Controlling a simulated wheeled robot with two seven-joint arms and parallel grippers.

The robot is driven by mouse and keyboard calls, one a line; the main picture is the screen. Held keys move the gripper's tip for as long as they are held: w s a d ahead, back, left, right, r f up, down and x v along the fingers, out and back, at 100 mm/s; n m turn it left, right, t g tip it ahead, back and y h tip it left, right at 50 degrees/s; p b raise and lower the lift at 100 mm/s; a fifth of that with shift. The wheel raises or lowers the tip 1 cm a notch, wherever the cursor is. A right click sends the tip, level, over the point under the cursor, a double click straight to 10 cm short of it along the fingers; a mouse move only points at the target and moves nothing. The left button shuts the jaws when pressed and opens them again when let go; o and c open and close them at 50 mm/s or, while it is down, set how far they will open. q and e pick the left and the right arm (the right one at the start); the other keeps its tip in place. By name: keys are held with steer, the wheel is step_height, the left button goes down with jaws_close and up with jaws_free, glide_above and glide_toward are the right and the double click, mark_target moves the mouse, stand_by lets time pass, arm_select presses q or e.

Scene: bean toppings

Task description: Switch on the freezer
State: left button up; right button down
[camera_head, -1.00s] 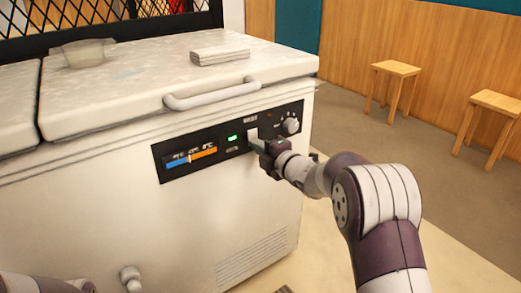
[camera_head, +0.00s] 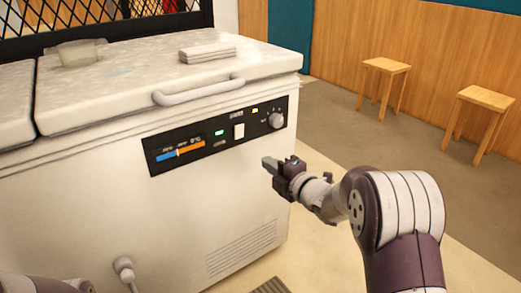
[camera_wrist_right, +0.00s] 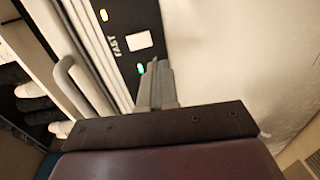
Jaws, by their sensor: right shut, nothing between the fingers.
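The white chest freezer (camera_head: 110,225) stands at the left in the head view, with a black control panel (camera_head: 160,143) on its front. The panel has a white rocker switch (camera_head: 239,131), a lit green light (camera_head: 219,133), a lit yellow light (camera_head: 255,110) and a round dial (camera_head: 276,120). In the right wrist view the switch (camera_wrist_right: 139,40) and both lights also show. My right gripper (camera_head: 267,162) is shut and empty, in front of the freezer, below and right of the switch and apart from it. Part of my left arm shows at the bottom left; its gripper is out of view.
A handle (camera_head: 200,92) sticks out from the freezer lid (camera_head: 130,85). A stack of white items (camera_head: 207,52) and a pale container (camera_head: 78,52) sit on top. Two wooden stools (camera_head: 386,66) stand at the right by the wall. The floor between is clear.

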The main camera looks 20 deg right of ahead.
steer(key=shift+s+d+f, duration=0.1)
steer(key=shift+s+d, duration=0.1)
steer(key=shift+s, duration=0.35)
steer(key=shift+s+d+f, duration=0.1)
steer(key=shift+s+d, duration=0.1)
steer(key=shift+s, duration=0.35)
